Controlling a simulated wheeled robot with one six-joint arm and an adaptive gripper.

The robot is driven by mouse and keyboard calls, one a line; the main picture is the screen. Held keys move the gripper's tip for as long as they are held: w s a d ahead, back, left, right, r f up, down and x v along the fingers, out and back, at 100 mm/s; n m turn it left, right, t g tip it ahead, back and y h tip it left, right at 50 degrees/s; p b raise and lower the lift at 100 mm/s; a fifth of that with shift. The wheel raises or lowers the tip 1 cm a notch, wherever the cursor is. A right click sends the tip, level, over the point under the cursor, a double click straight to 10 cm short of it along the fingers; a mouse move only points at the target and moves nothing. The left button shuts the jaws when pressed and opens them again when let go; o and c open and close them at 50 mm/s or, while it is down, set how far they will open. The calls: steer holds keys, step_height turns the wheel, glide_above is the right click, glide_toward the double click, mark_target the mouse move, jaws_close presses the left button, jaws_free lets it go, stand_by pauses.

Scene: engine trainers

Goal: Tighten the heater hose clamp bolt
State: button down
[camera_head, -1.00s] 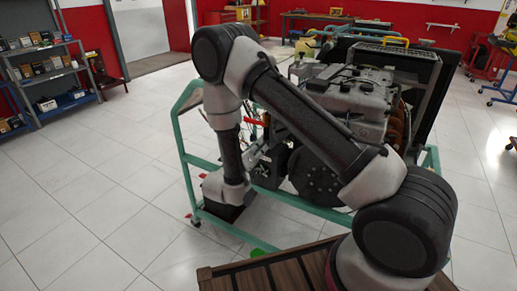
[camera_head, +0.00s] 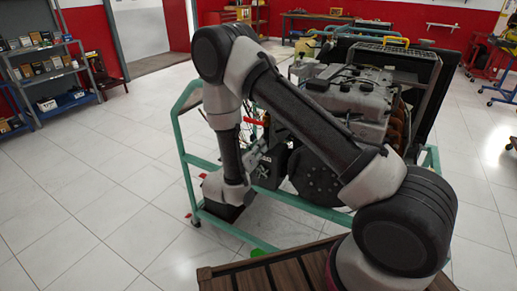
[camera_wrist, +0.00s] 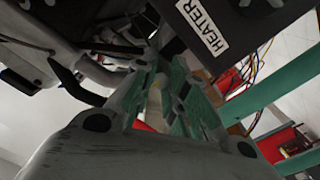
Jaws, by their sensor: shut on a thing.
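In the wrist view, my gripper (camera_wrist: 166,68) reaches up beside a dark box with a white HEATER label (camera_wrist: 203,32). Its fingers, with green inner faces, come close together at the tips, just left of the label. They are shut on a small part there, which I take to be the heater hose clamp bolt; it is mostly hidden between the fingertips. In the head view, the engine trainer (camera_head: 350,93) stands on a green wheeled frame (camera_head: 290,222).
Dark pipes (camera_wrist: 105,75) run close to the left of my fingers, with thin loose wires (camera_wrist: 250,70) and a green frame bar (camera_wrist: 270,98) to the right. A brown slatted surface (camera_head: 270,275) lies in front. A shelf (camera_head: 45,80) stands far left; the left floor is clear.

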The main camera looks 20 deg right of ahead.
steer(key=c, duration=1.6)
jaws_free()
steer(key=shift+s+d+f, duration=0.1)
steer(key=shift+s+f, duration=0.05)
steer(key=shift+f, duration=0.1)
steer(key=shift+o, duration=1.1)
steer(key=shift+r, duration=0.15)
steer(key=v, duration=1.2)
